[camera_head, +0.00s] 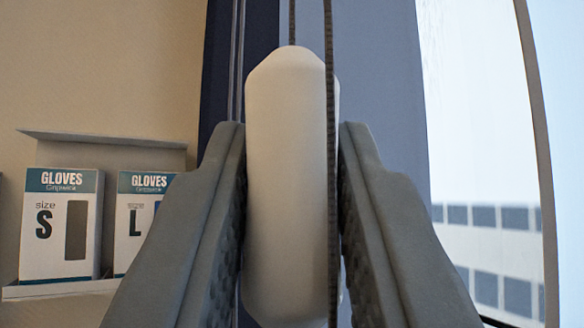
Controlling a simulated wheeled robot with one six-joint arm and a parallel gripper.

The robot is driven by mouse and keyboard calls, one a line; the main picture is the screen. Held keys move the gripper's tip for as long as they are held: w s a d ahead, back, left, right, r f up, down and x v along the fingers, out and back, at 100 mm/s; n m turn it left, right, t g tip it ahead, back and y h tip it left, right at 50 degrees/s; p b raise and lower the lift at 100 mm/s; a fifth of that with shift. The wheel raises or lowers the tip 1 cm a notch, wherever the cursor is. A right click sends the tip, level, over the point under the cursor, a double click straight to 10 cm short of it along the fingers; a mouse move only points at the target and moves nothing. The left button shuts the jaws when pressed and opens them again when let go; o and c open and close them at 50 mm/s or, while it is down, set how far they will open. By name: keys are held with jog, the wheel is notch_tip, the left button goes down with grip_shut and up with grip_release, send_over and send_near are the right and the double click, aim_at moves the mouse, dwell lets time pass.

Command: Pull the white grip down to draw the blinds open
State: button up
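The white grip (285,190) is a smooth, upright capsule with a tapered top, hanging from a dark cord in the middle of the view. My gripper (292,180) has one grey finger on each side of it. The textured inner pads meet the grip's left and right edges with no clear gap at the upper part, so the fingers look shut on it. A second dark beaded cord (330,120) runs down in front of the grip's right side. The grip's lower end is near the bottom edge of the view. The blinds themselves cannot be made out.
Glove boxes marked S (62,225) and L (140,215) stand in a grey wall holder (110,150) at the left. Thin cords (237,60) hang just left of the grip. A bright window (480,110) with a building outside is at the right.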

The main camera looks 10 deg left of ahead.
grip_shut()
notch_tip(320, 180, down, 20)
dwell(0.3)
jog(key=o, duration=0.8)
grip_release()
jog(key=shift+c, duration=0.2)
jog(key=v, duration=1.7)
jog(key=shift+f, duration=0.25)
jog(key=shift+s, duration=0.2)
